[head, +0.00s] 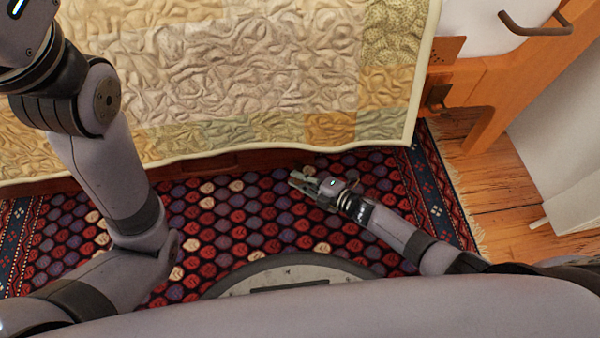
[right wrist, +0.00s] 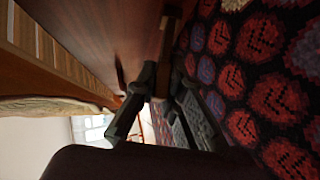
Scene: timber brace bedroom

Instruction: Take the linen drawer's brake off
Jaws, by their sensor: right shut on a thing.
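The linen drawer shows as a dark reddish wooden front (head: 215,163) under the quilt's hanging edge. In the right wrist view its broad brown face (right wrist: 95,45) runs along my gripper. My right gripper (head: 304,181) is low over the rug, close to the drawer front. In the right wrist view my right gripper (right wrist: 160,80) is shut on a narrow brown piece (right wrist: 167,45) that looks like the brake lever. The fingers and shadow hide part of it, so its exact position is unclear. My left arm crosses the left side of the head view, but its gripper is out of sight.
A quilted bedspread (head: 240,75) hangs above the drawer. A patterned rug (head: 230,225) covers the floor. The rug in front is partly taken up by my base.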

